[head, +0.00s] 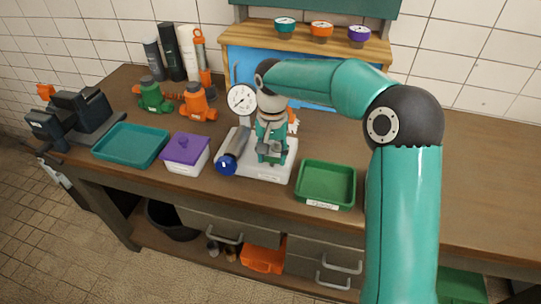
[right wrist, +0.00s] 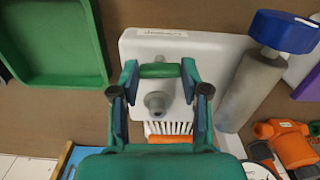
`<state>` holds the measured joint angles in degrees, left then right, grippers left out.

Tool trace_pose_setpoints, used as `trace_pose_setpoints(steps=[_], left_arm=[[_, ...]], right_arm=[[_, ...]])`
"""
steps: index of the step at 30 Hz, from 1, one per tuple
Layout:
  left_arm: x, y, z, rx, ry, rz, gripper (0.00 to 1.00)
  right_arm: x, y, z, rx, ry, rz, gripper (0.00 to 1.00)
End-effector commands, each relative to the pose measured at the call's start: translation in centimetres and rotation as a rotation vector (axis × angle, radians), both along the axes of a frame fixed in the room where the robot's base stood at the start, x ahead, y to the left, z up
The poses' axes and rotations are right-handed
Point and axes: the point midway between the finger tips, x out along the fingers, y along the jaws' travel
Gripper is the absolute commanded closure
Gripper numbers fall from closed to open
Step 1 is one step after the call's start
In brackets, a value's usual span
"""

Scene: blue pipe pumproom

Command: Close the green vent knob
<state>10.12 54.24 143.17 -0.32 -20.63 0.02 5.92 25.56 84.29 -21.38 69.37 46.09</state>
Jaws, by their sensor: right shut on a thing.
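The green vent knob (right wrist: 160,71) is a short green bar above a grey stem (right wrist: 155,103) on the white base (right wrist: 135,45). My right gripper (right wrist: 159,73) is shut on the knob, with one finger at each end of the bar. In the head view, my right gripper (head: 271,155) reaches down over the white base (head: 275,176) and mostly hides the knob. A grey pipe with a blue cap (head: 226,164) lies on the left side of the base, and a round white gauge (head: 242,99) stands behind it. My left gripper is not in view.
A green tray (head: 325,202) is right of the base. A purple-lidded box (head: 186,150) and teal tray (head: 131,161) are to its left. Green (head: 154,96) and orange (head: 198,108) valves stand behind. An orange brush (right wrist: 170,136) is close beyond the knob.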

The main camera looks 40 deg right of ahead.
Motion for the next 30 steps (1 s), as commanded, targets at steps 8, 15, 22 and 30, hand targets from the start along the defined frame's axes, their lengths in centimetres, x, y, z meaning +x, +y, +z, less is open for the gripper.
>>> trace_pose_setpoints(steps=[8, 15, 22, 30], left_arm=[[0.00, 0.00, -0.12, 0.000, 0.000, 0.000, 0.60], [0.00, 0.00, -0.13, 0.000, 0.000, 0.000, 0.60], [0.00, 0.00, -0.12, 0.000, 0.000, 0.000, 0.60], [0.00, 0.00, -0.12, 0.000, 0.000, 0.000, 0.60]], right_arm=[[-0.08, 0.03, -0.09, 0.000, 0.004, -0.088, 0.89], [-0.07, 0.04, -0.08, 0.000, 0.004, -0.103, 0.89], [-0.06, 0.05, -0.09, 0.001, 0.004, -0.103, 0.89], [-0.01, 0.04, -0.04, 0.000, 0.001, -0.102, 0.29]])
